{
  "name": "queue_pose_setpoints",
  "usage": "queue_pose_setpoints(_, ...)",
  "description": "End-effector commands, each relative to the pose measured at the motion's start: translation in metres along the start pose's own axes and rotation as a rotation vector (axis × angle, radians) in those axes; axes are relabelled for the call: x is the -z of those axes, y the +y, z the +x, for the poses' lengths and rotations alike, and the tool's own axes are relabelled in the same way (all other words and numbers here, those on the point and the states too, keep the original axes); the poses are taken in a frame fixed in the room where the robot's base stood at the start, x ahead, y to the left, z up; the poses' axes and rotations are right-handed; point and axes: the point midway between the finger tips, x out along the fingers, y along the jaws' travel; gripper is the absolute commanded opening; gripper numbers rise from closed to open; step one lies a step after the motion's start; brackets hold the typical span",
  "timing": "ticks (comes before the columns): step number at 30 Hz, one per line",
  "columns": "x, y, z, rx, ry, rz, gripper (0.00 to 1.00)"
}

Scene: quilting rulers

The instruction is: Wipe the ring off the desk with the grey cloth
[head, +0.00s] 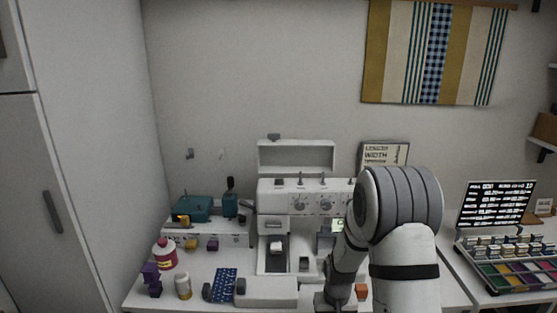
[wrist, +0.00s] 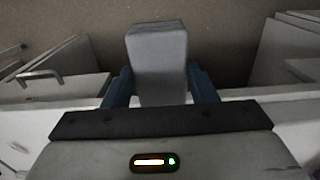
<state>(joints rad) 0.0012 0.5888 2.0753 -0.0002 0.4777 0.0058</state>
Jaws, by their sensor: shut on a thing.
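The grey cloth (wrist: 157,48) looks like a thick folded pad. In the wrist view it stands between the two blue fingers of my gripper (wrist: 161,84), which is shut on it. In the head view my arm comes down at the front right of the white desk (head: 205,262). My fingers and the cloth are out of sight there, below the picture's edge or behind my arm. I cannot see the ring in either view. Part of the desk is hidden by my arm.
A white sewing machine (head: 275,235) stands mid-desk. A pink-and-white bottle (head: 164,254), a small jar (head: 183,286), purple blocks (head: 151,272) and a blue patterned piece (head: 225,285) lie left. An orange block (head: 361,291) is beside my arm. A colourful tray (head: 515,274) stands right.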

Motion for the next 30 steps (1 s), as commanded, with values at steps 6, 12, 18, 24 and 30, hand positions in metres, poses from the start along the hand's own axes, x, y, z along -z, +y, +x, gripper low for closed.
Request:
queue_pose_setpoints(6,0.0,-0.001,-0.043,0.0,0.0,-0.002,0.28)
queue_pose_setpoints(12,0.0,-0.001,-0.042,0.0,0.0,-0.003,0.28)
queue_pose_setpoints(18,0.0,-0.001,-0.047,0.0,0.001,-0.003,0.28)
queue_pose_setpoints(24,0.0,-0.001,-0.089,0.0,0.001,-0.004,0.28)
queue_pose_setpoints(30,0.0,-0.001,-0.132,0.0,0.0,-0.006,0.28)
